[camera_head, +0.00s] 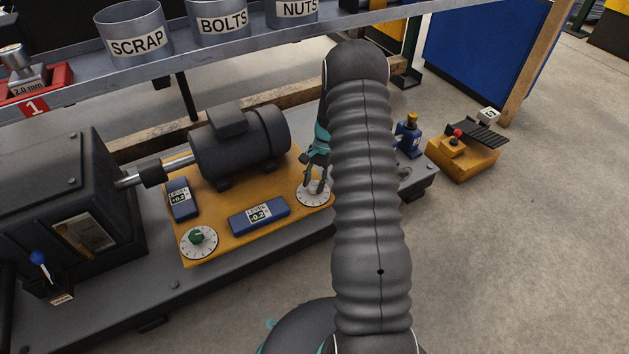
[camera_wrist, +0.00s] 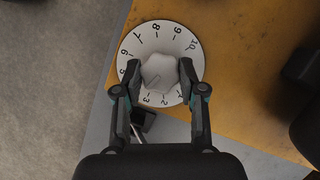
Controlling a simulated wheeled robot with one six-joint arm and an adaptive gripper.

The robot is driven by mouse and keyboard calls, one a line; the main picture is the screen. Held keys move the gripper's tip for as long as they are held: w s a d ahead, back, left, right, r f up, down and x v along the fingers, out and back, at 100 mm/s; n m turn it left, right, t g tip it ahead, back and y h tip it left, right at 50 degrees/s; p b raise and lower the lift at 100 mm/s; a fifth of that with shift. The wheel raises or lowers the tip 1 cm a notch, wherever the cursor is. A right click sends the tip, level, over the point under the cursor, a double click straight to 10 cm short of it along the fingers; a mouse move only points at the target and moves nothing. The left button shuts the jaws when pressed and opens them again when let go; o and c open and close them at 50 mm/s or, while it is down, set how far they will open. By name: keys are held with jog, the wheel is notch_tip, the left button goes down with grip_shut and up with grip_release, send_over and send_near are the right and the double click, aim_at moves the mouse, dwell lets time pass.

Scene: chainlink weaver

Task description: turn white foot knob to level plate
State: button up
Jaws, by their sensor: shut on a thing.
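The white foot knob (camera_wrist: 159,72) is a faceted knob with a pointer line, in the middle of a white numbered dial (camera_wrist: 186,42). My gripper (camera_wrist: 159,73) is shut on it, one finger on each side. In the head view my gripper (camera_head: 316,186) reaches down to the dial (camera_head: 313,199) at the right corner of the yellow plate (camera_head: 215,226), and the knob is mostly hidden by the fingers. Two blue levels lie on the plate: the front level (camera_head: 259,215) reads -0.2 and the left level (camera_head: 182,198) reads +0.2. The pointer's exact number is unclear.
A green knob (camera_head: 196,237) with its own dial is at the plate's front left. A dark motor (camera_head: 240,142) stands on the plate, its shaft running left to a dark housing (camera_head: 60,190). A shelf with labelled bins (camera_head: 135,32) is behind. Open floor lies right.

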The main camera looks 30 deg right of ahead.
jog(key=shift+n+g+h, duration=0.3)
jog(key=shift+n+g, duration=0.1)
jog(key=shift+n, duration=1)
jog(key=o, duration=1.1)
jog(key=shift+r, duration=0.1)
jog(key=v, duration=0.7)
jog(key=shift+w+r, duration=0.1)
